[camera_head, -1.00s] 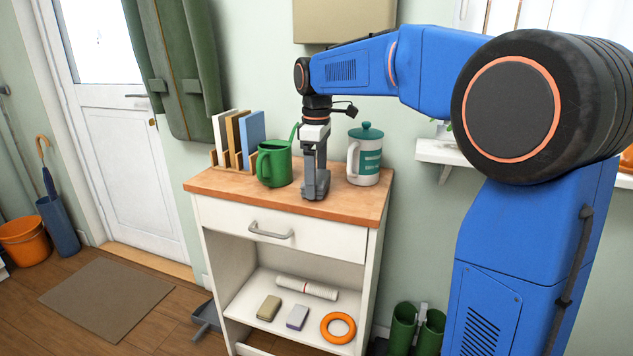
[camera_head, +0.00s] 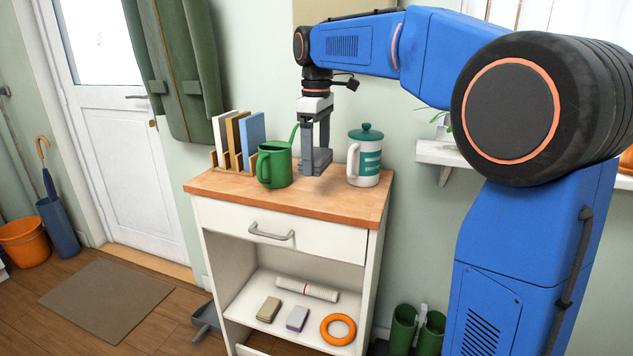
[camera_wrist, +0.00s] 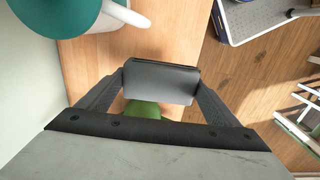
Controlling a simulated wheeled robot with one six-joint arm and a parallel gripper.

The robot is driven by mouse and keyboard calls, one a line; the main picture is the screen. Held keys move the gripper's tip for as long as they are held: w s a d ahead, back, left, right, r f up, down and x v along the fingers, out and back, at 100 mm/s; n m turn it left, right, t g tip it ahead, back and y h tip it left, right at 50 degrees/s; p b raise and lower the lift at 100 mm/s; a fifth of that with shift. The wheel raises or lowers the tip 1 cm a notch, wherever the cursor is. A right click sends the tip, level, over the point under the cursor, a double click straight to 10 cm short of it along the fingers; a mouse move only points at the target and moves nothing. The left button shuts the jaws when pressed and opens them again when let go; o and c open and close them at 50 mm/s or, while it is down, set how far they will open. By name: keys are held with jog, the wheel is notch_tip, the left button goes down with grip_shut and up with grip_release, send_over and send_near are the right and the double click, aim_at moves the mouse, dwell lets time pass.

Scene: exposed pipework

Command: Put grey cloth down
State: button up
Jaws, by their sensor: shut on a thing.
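My gripper (camera_head: 315,160) hangs above the wooden top of the white cabinet (camera_head: 345,202), between the green watering can (camera_head: 274,164) and the white and teal lidded jug (camera_head: 364,157). In the wrist view, the grey cloth (camera_wrist: 160,82) is a folded flat bundle between my two fingers, and my gripper is shut on it. In the head view, the cloth is hard to tell from the grey fingers. A faint shadow on the wood and a gap below the fingertips show it is off the surface.
Upright boards in a wooden rack (camera_head: 238,145) stand at the back left of the top. The front strip of the top is clear. The open shelf (camera_head: 255,300) below holds several small things, among them an orange ring (camera_head: 338,329). A wall shelf (camera_head: 440,153) is to the right.

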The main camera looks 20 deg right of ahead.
aim_at(317, 153)
jog(key=shift+f, duration=3.5)
jog(key=shift+f, duration=0.1)
jog(key=o, duration=1)
jog(key=shift+o, duration=0.2)
notch_tip(317, 153, up, 12)
jog(key=shift+r, duration=0.1)
